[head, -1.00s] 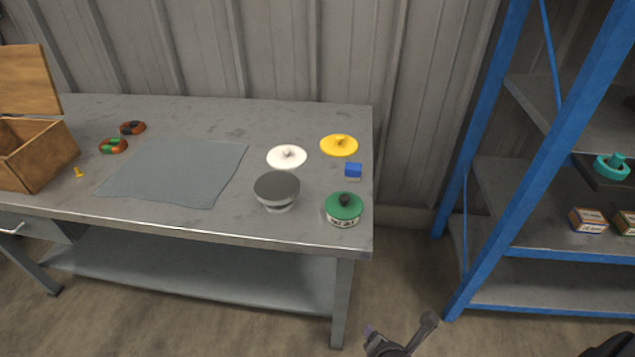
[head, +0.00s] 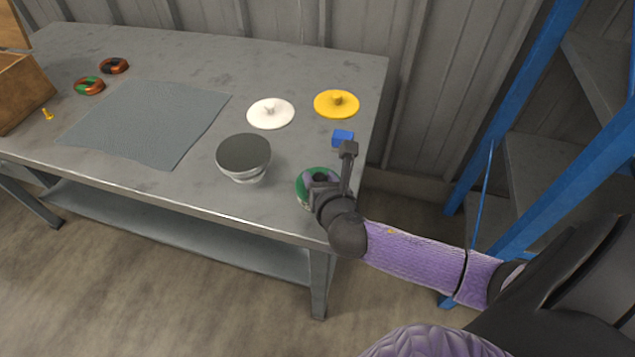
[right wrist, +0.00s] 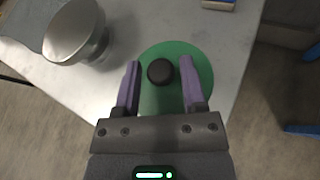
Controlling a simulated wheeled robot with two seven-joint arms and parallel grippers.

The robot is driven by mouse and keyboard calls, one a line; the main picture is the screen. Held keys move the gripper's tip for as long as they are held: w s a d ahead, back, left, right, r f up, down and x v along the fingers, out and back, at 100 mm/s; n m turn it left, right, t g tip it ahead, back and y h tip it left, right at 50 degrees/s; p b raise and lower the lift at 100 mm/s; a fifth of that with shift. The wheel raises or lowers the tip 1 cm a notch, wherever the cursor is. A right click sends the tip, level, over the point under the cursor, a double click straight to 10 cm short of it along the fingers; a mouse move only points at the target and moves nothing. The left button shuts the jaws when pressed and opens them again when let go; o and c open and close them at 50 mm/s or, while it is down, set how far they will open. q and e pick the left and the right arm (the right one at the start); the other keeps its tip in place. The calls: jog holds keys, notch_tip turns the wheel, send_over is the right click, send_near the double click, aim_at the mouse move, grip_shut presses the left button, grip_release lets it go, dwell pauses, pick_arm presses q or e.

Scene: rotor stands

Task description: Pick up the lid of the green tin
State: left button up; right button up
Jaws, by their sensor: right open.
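The green tin's lid (right wrist: 195,60) is a green disc with a round black knob (right wrist: 159,71). It sits on the tin at the table's front right corner. In the head view the green lid (head: 305,183) is partly hidden by my right gripper (head: 331,166). In the right wrist view my right gripper (right wrist: 160,82) is open, with one purple finger on each side of the knob, apart from it. The fingers lie over the lid; I cannot tell whether they touch it. My left gripper is not in view.
A blue block (head: 342,138) lies just behind the gripper. A grey round tin (head: 244,157) stands left of the green tin. A white lid (head: 271,113) and a yellow lid (head: 336,103) lie further back. A blue shelf rack (head: 530,140) stands right of the table (head: 200,55).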

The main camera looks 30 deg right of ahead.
jog(key=shift+w+d+f, duration=0.15)
jog(key=shift+w+f, duration=0.05)
jog(key=shift+w, duration=0.35)
grip_shut()
